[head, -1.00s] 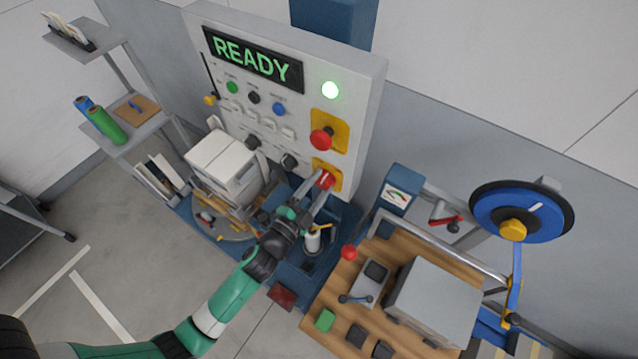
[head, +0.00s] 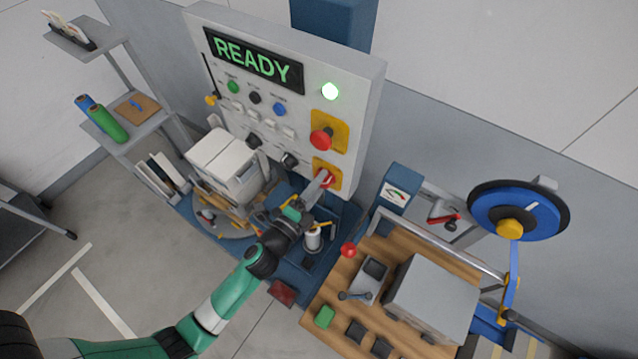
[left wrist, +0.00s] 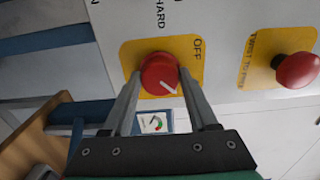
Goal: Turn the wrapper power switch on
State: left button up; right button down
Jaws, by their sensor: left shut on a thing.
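The power switch is a red rotary knob (head: 329,180) on a yellow plate (left wrist: 193,79), low on the right of the grey control panel (head: 372,75). My left gripper (head: 324,180) reaches up to it. In the left wrist view the fingers stand on either side of the red knob (left wrist: 160,72) and grip it. A white pointer line on the knob slants to the lower right in that view. The word OFF is printed on the plate, to the knob's upper right. My right gripper is not in view.
A red mushroom button (head: 321,139) on another yellow plate is just above the switch. Stacked white boxes (head: 222,160) stand left of my arm. A wooden bench (head: 325,289) with a grey box (head: 433,295) and a blue reel (head: 518,211) are on the right.

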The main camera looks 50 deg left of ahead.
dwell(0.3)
pick_arm(q)
jog(key=o, duration=1.4)
jog(key=b+v, duration=0.3)
jog(key=v, duration=0.8)
jog(key=shift+s+d, duration=0.2)
jog(key=shift+s, duration=0.1)
